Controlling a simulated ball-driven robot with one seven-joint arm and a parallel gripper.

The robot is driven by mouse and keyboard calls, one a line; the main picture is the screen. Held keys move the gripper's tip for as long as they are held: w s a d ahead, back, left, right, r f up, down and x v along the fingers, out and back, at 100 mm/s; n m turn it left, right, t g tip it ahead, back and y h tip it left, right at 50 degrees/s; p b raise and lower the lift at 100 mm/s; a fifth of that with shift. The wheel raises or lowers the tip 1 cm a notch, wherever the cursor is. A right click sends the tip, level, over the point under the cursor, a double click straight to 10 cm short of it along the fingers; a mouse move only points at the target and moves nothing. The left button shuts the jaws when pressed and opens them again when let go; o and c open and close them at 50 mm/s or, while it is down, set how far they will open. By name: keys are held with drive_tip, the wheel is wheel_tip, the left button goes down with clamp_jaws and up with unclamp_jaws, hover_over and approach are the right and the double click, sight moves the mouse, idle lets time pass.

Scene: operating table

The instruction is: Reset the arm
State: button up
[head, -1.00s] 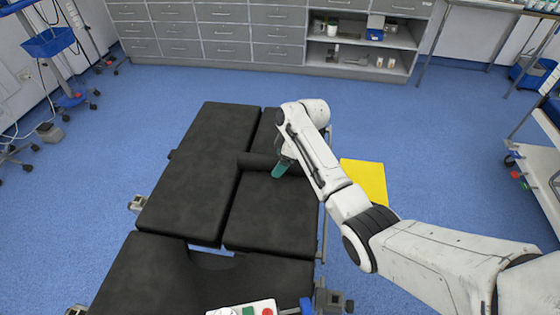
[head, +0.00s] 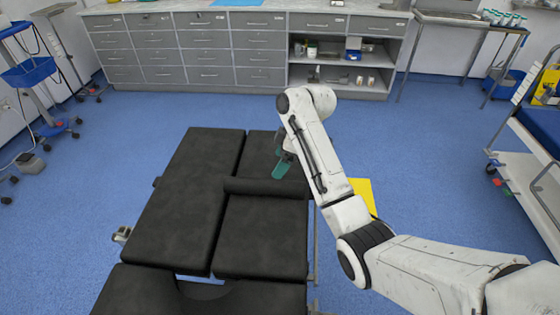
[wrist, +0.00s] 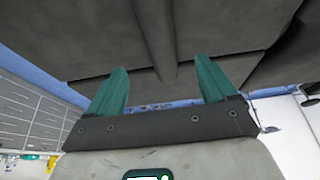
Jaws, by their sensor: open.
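My gripper (head: 281,168) is above the black operating table (head: 185,200), near its right side, with green fingers. In the wrist view the two green fingers of my gripper (wrist: 158,90) stand wide apart with nothing between them. The dark padded table (wrist: 225,35) fills the top of that view. A dark roll cushion (head: 265,188) lies across the right pad of the table, just below my gripper in the head view. My white arm reaches in from the lower right.
A yellow object (head: 363,192) shows partly behind my arm on the right. Grey drawer cabinets (head: 200,50) line the back wall. A trolley (head: 540,140) stands at the right, a blue-basket stand (head: 30,72) at the left.

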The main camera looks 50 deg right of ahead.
idle(0.3)
drive_tip(key=s+a+f+m, duration=0.1)
drive_tip(key=s+a+f, duration=0.1)
drive_tip(key=a, duration=0.3)
drive_tip(key=s+a+f+m+h, duration=0.1)
drive_tip(key=s+a+f+m, duration=0.1)
drive_tip(key=s+a, duration=0.3)
drive_tip(key=s+a+f+m, duration=0.1)
drive_tip(key=s+a+f, duration=0.2)
drive_tip(key=s+a, duration=0.1)
drive_tip(key=shift+a+t, duration=0.4)
drive_tip(key=shift+a, duration=0.3)
drive_tip(key=s, duration=0.1)
drive_tip(key=s+a+m, duration=0.1)
drive_tip(key=s, duration=0.1)
drive_tip(key=s+a+m+h, duration=0.1)
drive_tip(key=s, duration=0.1)
drive_tip(key=shift+a+r, duration=0.1)
drive_tip(key=s+f+m+g+h, duration=0.1)
drive_tip(key=s+f+m+g, duration=0.1)
drive_tip(key=s, duration=1.3)
drive_tip(key=shift+d+f+g, duration=0.25)
drive_tip(key=shift+f+g, duration=0.25)
drive_tip(key=shift+f, duration=0.4)
